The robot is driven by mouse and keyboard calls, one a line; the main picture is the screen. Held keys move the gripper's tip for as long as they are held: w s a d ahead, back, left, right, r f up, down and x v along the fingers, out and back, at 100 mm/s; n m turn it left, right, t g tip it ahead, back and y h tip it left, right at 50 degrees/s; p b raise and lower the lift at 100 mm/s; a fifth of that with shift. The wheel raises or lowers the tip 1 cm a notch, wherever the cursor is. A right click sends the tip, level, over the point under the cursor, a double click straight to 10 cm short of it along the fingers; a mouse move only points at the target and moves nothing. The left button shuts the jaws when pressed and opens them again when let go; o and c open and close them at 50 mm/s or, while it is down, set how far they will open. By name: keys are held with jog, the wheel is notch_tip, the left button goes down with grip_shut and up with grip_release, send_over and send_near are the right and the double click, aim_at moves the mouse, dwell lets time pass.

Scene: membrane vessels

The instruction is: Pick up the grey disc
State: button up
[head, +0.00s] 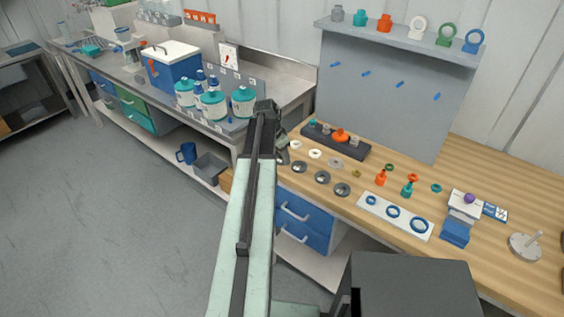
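Several round grey pieces lie on the wooden bench, and I cannot tell which is the task's grey disc. A plain light grey disc (336,162) lies behind three dark grey discs with paler centres: a left one (299,166), a middle one (322,177) and a right one (342,189). My arm reaches up the middle of the head view. My gripper (281,150) is at its far end, left of these discs, small and partly hidden by the arm. Its fingers are not clear. No contact with a disc shows.
White rings (314,154) lie near the gripper. A dark block with fittings (336,138) stands behind the discs. A white plate with blue rings (395,214) lies to the right. Teal-lidded jars (213,105) stand on the left bench. Small orange and green fittings (381,177) stand right of the discs.

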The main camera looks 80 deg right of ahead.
jog(key=c, duration=0.6)
